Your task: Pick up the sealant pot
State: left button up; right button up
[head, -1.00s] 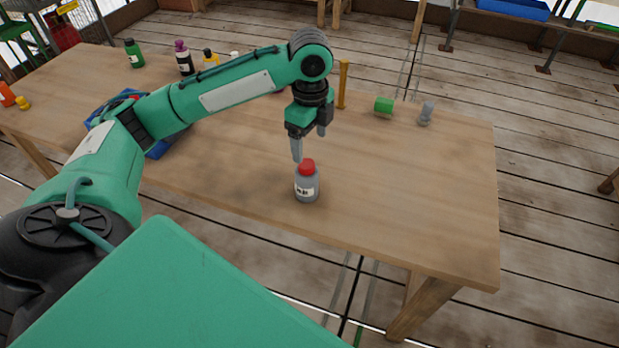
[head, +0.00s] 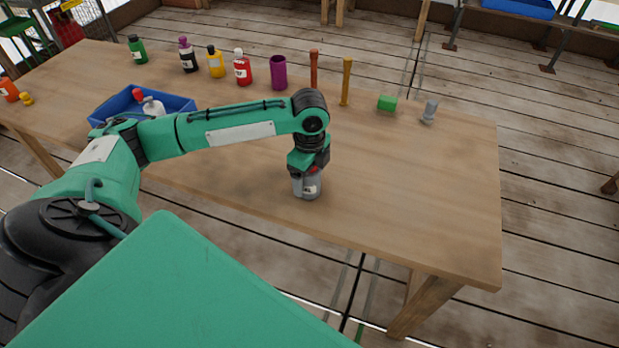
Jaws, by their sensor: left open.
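The sealant pot, a grey pot (head: 309,190) with a white label and a red cap, stands upright near the front edge of the wooden table. My left gripper (head: 307,179) points down over it, with its open fingers at the pot's upper part. The gripper hides most of the cap. I cannot tell whether the fingers touch the pot. My right gripper is not in view.
A blue tray (head: 113,104) with a white bottle (head: 152,107) sits at the left, partly behind my arm. Several bottles, a purple cup (head: 278,73), two upright rods, a green block (head: 387,103) and a grey piece (head: 430,111) line the back. The table's right side is clear.

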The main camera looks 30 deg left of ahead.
pick_arm(q)
jog(key=shift+c, duration=0.4)
jog(key=c, duration=1)
jog(key=shift+r, duration=0.1)
jog(key=shift+c, duration=0.2)
